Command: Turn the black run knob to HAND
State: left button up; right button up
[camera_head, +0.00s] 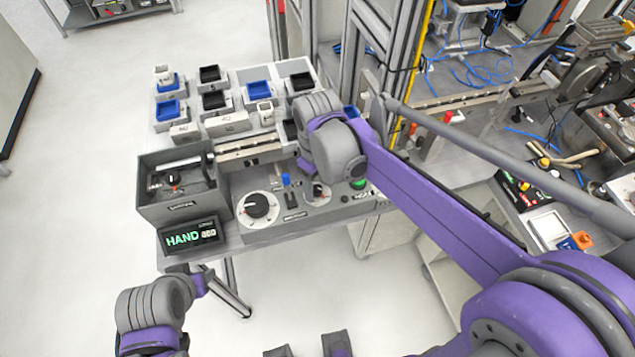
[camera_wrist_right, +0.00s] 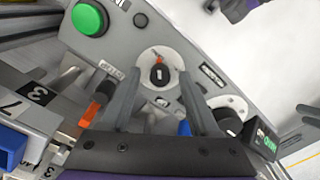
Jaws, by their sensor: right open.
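A small black knob (camera_head: 319,190) on a pale round dial sits on the grey control panel (camera_head: 300,213). In the right wrist view the knob (camera_wrist_right: 160,74) has a white line and a red mark beside it. My right gripper (camera_wrist_right: 160,83) is open, its fingers on either side of the knob in that view; contact cannot be told. In the head view my right wrist hides the fingers. A larger black knob (camera_head: 258,205) on a white dial sits to the left. The display (camera_head: 190,237) reads HAND in green.
A green button (camera_wrist_right: 89,18) is on the panel near the small knob. A blue switch (camera_head: 286,180) stands between the knobs. An open grey box (camera_head: 185,207) is at the left, and several small bins (camera_head: 215,101) are behind. Floor is clear at left.

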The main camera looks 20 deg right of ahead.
aim_at(318, 189)
notch_tip(318, 189, up, 11)
jog(key=shift+p, duration=0.35)
jog(key=shift+s+f, duration=0.1)
jog(key=shift+f, duration=0.05)
dwell(0.3)
jog(key=s+d+f+m+t, duration=0.2)
jog(key=s+d+f+m, duration=0.1)
jog(key=s+f, duration=0.3)
jog(key=s+d+f+m+t, duration=0.3)
jog(key=s+f+m, duration=0.1)
jog(key=s+f, duration=0.2)
jog(key=shift+s+d+f+t, duration=0.25)
jog(key=shift+s+f+t, duration=0.05)
jog(key=shift+s, duration=0.25)
dwell(1.2)
